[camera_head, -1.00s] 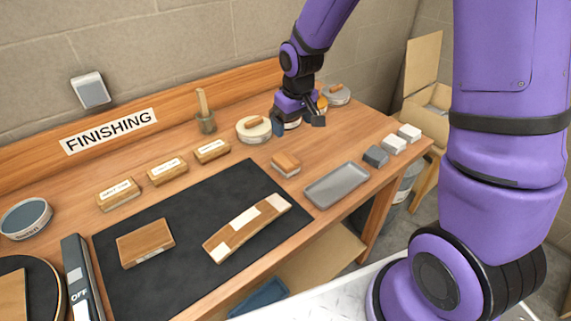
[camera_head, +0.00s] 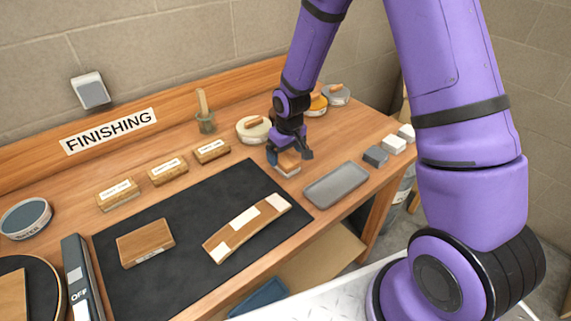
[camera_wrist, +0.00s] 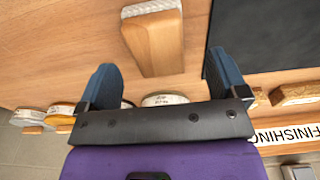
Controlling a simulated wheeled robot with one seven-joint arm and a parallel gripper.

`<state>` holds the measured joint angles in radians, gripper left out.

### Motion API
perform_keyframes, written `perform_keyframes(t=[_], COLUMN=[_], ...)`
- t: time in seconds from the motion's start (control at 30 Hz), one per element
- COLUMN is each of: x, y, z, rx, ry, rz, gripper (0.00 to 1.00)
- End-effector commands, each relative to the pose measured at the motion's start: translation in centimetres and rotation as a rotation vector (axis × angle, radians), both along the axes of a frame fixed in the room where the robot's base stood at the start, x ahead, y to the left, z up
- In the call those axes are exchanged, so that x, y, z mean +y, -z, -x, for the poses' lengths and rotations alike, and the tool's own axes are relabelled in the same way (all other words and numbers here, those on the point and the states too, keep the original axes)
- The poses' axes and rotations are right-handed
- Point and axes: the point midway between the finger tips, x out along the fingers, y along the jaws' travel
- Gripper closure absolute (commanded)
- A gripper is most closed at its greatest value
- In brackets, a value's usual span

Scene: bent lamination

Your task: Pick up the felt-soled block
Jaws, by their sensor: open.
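The felt-soled block (camera_head: 288,160) is a small wooden block with a pale sole, standing on the bench between the black mat and the grey tray. In the wrist view the block (camera_wrist: 154,42) shows its wooden body and a whitish fuzzy layer at its far end. My gripper (camera_head: 291,154) is over the block in the head view and partly hides it. In the wrist view my gripper (camera_wrist: 158,72) is open, with a blue finger on either side of the block's line. The block lies between and beyond the fingertips; I see no contact.
The grey tray (camera_head: 336,185) is right of the block, with several small grey and white blocks (camera_head: 376,156) beyond it. The black mat (camera_head: 180,272) at left bears a wooden block and a curved strip. Round tins (camera_head: 254,129) stand behind my gripper.

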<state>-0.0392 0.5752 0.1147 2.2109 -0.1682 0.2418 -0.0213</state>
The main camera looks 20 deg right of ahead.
Motion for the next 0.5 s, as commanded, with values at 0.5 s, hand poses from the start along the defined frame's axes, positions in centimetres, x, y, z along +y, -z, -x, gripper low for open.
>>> perform_keyframes(t=[0.5], x=[-0.1], y=[4.2], z=[-0.4], rx=[0.001], ry=[0.000], rz=[0.000], gripper=[0.08])
